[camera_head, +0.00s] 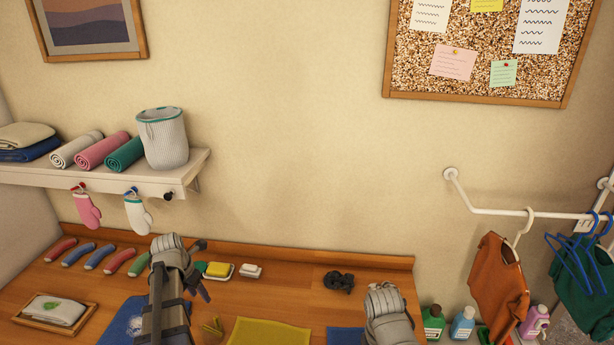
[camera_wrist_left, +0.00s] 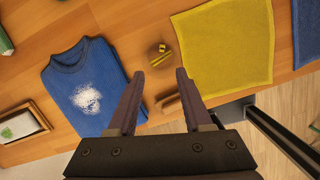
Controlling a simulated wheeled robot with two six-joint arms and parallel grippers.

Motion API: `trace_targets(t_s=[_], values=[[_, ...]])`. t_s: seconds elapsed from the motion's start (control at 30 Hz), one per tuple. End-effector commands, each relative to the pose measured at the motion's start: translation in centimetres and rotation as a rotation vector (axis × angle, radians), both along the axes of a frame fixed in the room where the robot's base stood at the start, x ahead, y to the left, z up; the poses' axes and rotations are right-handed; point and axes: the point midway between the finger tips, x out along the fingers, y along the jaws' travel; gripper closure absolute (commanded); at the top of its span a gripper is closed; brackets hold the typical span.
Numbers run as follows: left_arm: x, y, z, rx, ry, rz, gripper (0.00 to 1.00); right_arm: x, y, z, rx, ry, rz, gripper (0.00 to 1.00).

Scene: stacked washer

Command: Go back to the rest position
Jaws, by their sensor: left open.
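My left gripper (camera_head: 202,270) is above the wooden tabletop (camera_head: 290,290) in the head view, partly hidden by its own wrist. In the left wrist view its two fingers (camera_wrist_left: 160,72) are spread apart with nothing held between them. Below them lie a small yellow clip-like item (camera_wrist_left: 160,54) and a small wooden piece (camera_wrist_left: 171,103). My right arm shows at the bottom right of the tabletop, but its gripper fingers cannot be seen.
A blue shirt (camera_wrist_left: 80,75) with a white patch and a yellow cloth (camera_wrist_left: 228,50) lie flat on the tabletop. Socks (camera_head: 90,258), a soap dish (camera_head: 218,271) and a dark object (camera_head: 338,282) lie towards the back. A shelf (camera_head: 150,178) juts out at left; a clothes rail (camera_head: 490,211) is at right.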

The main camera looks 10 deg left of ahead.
Motion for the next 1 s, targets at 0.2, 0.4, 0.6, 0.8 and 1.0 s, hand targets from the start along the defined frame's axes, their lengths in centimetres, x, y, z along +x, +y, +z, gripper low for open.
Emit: trace_targets(t_s=[0.2,0.4,0.6,0.8,1.0], values=[[0.8,-5.9,-1.9,0.061,0.023,-0.366,0.50,0.0,0.0,-1.7,0.000,0.000,0.001,0.50],[0.6,-16.1,-4.6,0.165,0.058,-1.080,0.50,0.0,0.0,-4.2,-0.001,0.000,0.004,0.50],[-1.5,-25.2,-7.0,0.247,0.079,-1.808,0.50,0.0,0.0,-6.5,-0.002,0.000,0.007,0.50],[-5.0,-32.8,-9.1,0.296,0.091,-2.516,0.50,0.0,0.0,-8.6,-0.002,0.000,0.010,0.50],[-8.1,-37.4,-10.5,0.305,0.091,-3.041,0.50,0.0,0.0,-10.0,-0.003,0.000,0.013,0.50]])
